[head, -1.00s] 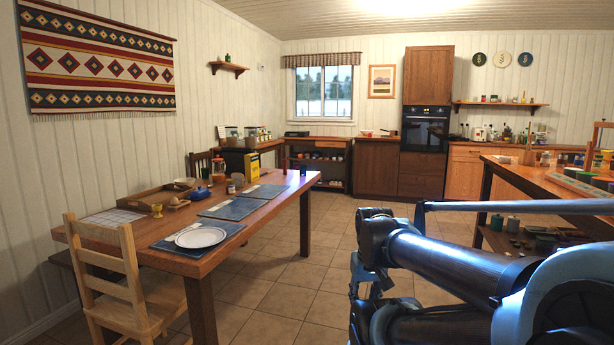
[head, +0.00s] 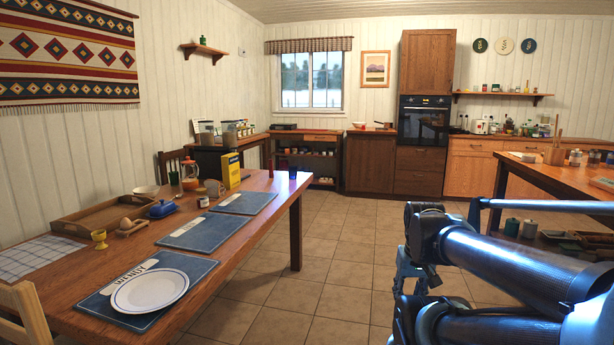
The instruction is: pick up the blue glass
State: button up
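A small dark blue glass (head: 292,172) stands upright at the far right end of the wooden dining table (head: 240,240), close to its edge. A reddish glass (head: 271,172) stands just left of it. My arm is folded at the lower right. What looks like my gripper (head: 410,275) hangs partly hidden beside the arm, far from the blue glass and right of the table. Its fingers cannot be made out, so open or shut is unclear.
Placemats, a white plate (head: 150,290), a wooden tray (head: 95,216), a blue butter dish (head: 162,209) and a yellow box (head: 231,171) are on the table. A chair (head: 28,315) is at the near left. Tiled floor is clear between the table and the right counter (head: 560,178).

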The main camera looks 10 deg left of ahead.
aim_at(293, 170)
jog(key=u, duration=0.05)
jog(key=i, duration=2.4)
jog(key=u, duration=0.35)
